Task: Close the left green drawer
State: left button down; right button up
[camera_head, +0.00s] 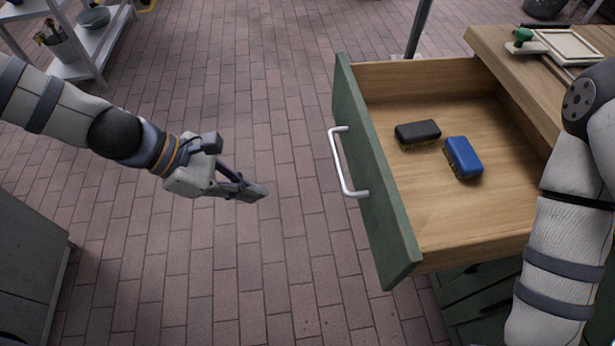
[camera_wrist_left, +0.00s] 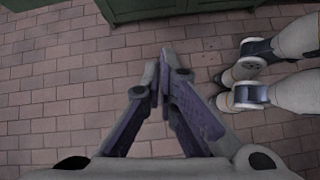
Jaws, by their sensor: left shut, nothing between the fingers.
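The green drawer (camera_head: 375,190) is pulled far out of the wooden-topped cabinet on the right in the head view. Its front faces left and carries a silver bar handle (camera_head: 342,165). Inside the drawer lie a black brush (camera_head: 417,132) and a blue brush (camera_head: 463,157). My left gripper (camera_head: 262,193) is to the left of the drawer front, apart from the handle, with its fingers shut and empty. In the left wrist view, the shut fingertips (camera_wrist_left: 163,58) point toward a green surface at the top edge. My right arm shows at the right edge of the head view; its gripper is not in view.
The cabinet top (camera_head: 490,45) bears a framed board (camera_head: 565,45) and a green-knobbed item. A white shelf (camera_head: 95,45) stands at the upper left, and a grey cabinet (camera_head: 30,260) at the lower left. Brick floor (camera_head: 200,270) lies clear between them and the drawer.

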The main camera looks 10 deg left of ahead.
pick_arm(q)
jog(key=w+d+f+b, duration=0.1)
jog(key=w+d, duration=0.2)
jog(key=d, duration=0.2)
jog(key=w+d+f+n+t+h+b, duration=0.1)
jog(key=w+d+b, duration=0.1)
jog(key=d, duration=0.4)
jog(key=shift+w+d+n, duration=0.2)
jog(key=shift+w+n, duration=0.1)
jog(key=shift+w, duration=0.4)
pick_arm(e)
jog(key=shift+g, duration=0.8)
jog(key=s+f, duration=0.4)
pick_arm(q)
jog(key=shift+d, duration=0.1)
